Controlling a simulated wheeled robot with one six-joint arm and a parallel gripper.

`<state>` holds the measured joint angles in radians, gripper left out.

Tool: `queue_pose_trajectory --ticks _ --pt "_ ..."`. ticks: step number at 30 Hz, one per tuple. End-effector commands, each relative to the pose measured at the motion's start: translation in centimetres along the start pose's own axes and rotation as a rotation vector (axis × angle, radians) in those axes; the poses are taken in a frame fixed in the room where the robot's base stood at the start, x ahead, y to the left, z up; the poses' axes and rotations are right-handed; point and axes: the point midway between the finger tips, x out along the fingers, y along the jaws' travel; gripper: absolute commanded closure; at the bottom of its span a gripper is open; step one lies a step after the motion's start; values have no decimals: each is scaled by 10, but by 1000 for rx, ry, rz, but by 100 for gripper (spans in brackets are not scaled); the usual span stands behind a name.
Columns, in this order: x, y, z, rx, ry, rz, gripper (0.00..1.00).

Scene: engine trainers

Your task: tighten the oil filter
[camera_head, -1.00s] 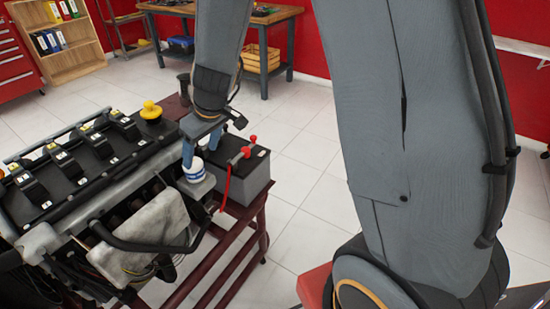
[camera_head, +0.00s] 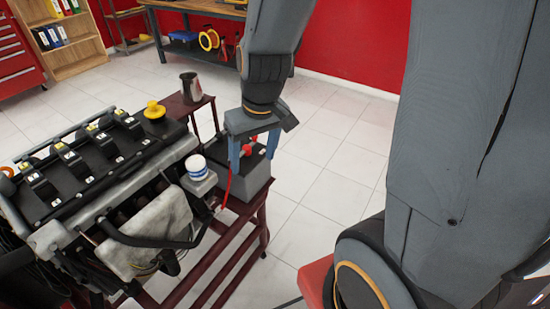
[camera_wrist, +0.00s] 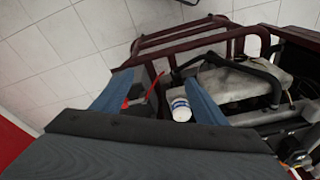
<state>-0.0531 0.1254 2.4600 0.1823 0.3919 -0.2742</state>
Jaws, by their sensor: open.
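The oil filter (camera_head: 196,165) is a small white cylinder with a blue band. It sits upright on a grey mount at the right end of the engine (camera_head: 90,165). It also shows in the wrist view, where the filter (camera_wrist: 181,108) appears just left of the right finger. My gripper (camera_head: 254,165) is open, fingers pointing down, to the right of the filter and above the battery. The gripper (camera_wrist: 155,92) holds nothing between its blue fingers in the wrist view. The filter is apart from the fingers in the head view.
A grey battery (camera_head: 247,185) with red terminal caps and a red cable stands beside the filter on the dark red stand (camera_head: 215,245). A yellow oil cap (camera_head: 154,110) tops the engine. A metal cup (camera_head: 191,88) stands behind.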

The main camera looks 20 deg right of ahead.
Motion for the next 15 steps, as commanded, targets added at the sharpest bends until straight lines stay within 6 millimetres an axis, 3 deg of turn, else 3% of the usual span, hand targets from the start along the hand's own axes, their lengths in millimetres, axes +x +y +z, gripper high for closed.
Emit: queue_pose_trajectory --ticks 9,15 --pt "-20 19 40 114 -35 50 34" --pt "-24 24 50 144 -42 65 34"
